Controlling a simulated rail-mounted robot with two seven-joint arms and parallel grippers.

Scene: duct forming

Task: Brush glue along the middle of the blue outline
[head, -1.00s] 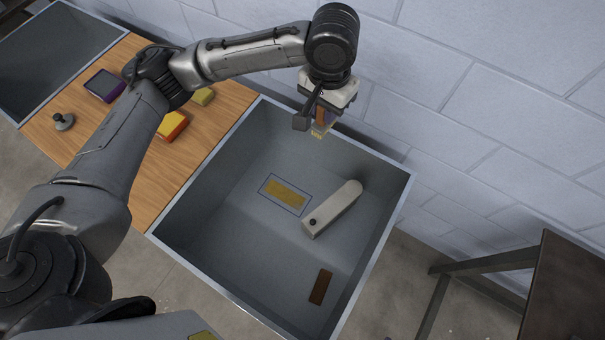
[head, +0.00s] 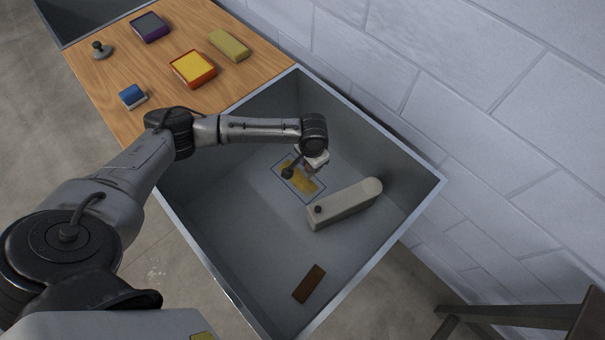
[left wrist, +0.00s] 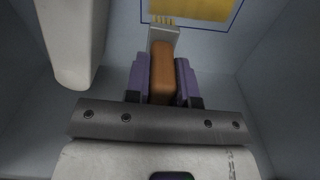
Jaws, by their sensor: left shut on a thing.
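The blue outline (head: 322,198) is a rectangle on the floor of the grey duct (head: 232,270). A yellow glue patch (head: 297,180) lies inside it, partly hidden by my left arm. My left gripper (left wrist: 162,80) is shut on the orange-brown handle of a brush (left wrist: 162,66), one purple finger on each side. The brush's pale head and yellowish bristles point to the outline (left wrist: 226,28) and the glue patch (left wrist: 205,8) in the left wrist view. Whether the bristles touch the floor, I cannot tell. My right gripper is in neither view.
A beige rounded block (head: 346,203) stands beside the outline, and a brown bar (head: 309,284) lies nearer. Duct walls surround the work. A wooden table (head: 105,70) holds an orange-yellow tub (head: 193,69), a purple tray (head: 150,27), a yellow block (head: 229,45) and a blue-topped item (head: 132,96).

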